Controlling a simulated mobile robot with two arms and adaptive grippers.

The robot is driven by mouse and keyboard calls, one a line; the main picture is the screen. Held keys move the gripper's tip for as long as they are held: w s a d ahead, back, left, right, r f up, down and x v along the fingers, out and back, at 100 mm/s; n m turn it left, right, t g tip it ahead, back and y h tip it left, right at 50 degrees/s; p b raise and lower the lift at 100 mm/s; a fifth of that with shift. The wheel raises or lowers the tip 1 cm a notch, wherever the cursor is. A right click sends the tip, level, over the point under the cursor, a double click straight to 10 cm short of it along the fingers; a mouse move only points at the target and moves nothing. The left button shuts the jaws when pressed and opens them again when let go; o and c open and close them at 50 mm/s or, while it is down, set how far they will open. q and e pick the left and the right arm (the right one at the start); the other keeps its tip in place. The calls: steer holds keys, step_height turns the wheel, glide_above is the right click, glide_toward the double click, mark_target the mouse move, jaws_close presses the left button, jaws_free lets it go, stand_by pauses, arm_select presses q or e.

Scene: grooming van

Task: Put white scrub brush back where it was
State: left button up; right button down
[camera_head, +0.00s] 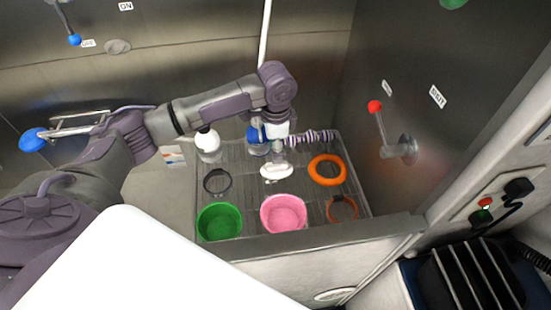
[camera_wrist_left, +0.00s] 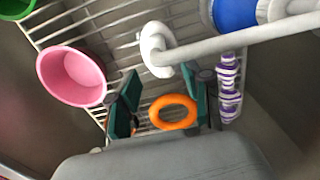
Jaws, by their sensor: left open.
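A white oval brush head (camera_head: 276,171), which looks like the white scrub brush, is at the wire rack (camera_head: 239,182), behind the pink bowl (camera_head: 283,214). In the left wrist view the white head (camera_wrist_left: 155,45) joins a long pale handle running to the right edge. My left gripper (camera_head: 279,152) is just above the white head in the head view. Its two dark green fingers (camera_wrist_left: 160,98) are apart, with nothing held between them; an orange ring (camera_wrist_left: 175,112) shows beyond them. I cannot tell whether the brush head touches the rack. My right gripper is not in view.
A green bowl (camera_head: 220,222), dark ring (camera_head: 217,182), orange ring (camera_head: 327,169) and thinner orange ring (camera_head: 342,209) surround the middle of the rack. A white bottle (camera_head: 208,145), blue container (camera_head: 257,139) and purple-striped toy (camera_head: 311,137) crowd the back. A red-knobbed lever (camera_head: 375,107) juts from the right wall.

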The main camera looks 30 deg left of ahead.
arm_select(q)
step_height(320, 180, up, 6)
steer(key=shift+r, duration=0.2)
stand_by(0.4)
